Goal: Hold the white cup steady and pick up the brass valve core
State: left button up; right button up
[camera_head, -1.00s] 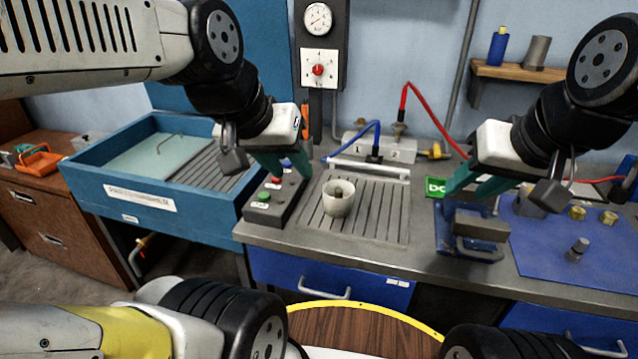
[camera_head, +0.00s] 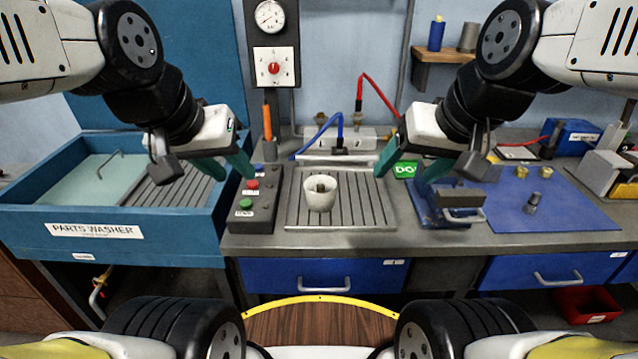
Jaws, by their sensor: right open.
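The white cup (camera_head: 318,204) stands upright on the ribbed metal drain plate at the middle of the bench. A small dark brownish piece (camera_head: 320,187) shows inside it, probably the brass valve core; its lower part is hidden by the cup wall. My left gripper (camera_head: 230,178) hangs to the left of the cup, over the parts washer's right edge near the button box, with its teal fingers apart and empty. My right gripper (camera_head: 404,176) is open and empty, to the right of the cup, above the plate's right edge and the blue vise. Neither gripper touches the cup.
The button box (camera_head: 254,205) stands left of the ribbed plate (camera_head: 365,210). A blue vise (camera_head: 450,203) stands to the right, then a blue mat (camera_head: 575,212) with small brass parts (camera_head: 519,172) and a grey fitting (camera_head: 533,203). Blue and red hoses lie behind the cup.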

jog(key=o, duration=0.3)
jog(key=w+a+f+m+g+y, duration=0.4)
jog(key=w+m, duration=0.4)
jog(key=w, duration=0.3)
notch_tip(320, 180, down, 2)
jog(key=shift+f+m+g, duration=0.2)
jog(key=shift+m+g, duration=0.2)
jog(key=shift+g, duration=0.2)
jog(key=m+y, duration=0.6)
jog(key=m, duration=0.3)
send_near(320, 194)
jog(key=shift+g, duration=0.4)
jog(key=w, duration=0.1)
jog(key=w+f, duration=0.1)
jog(key=w, duration=0.1)
jog(key=w+d+f, duration=0.1)
jog(key=shift+w+d+f, duration=0.1)
jog(key=shift+w+f, duration=0.1)
jog(key=shift+w, duration=0.05)
jog(key=shift+w+a+f+m, duration=0.1)
jog(key=shift+a+f+m, duration=0.2)
jog(key=shift+a, duration=0.05)
jog(key=shift+x, duration=4.6)
jog(key=c, duration=0.9)
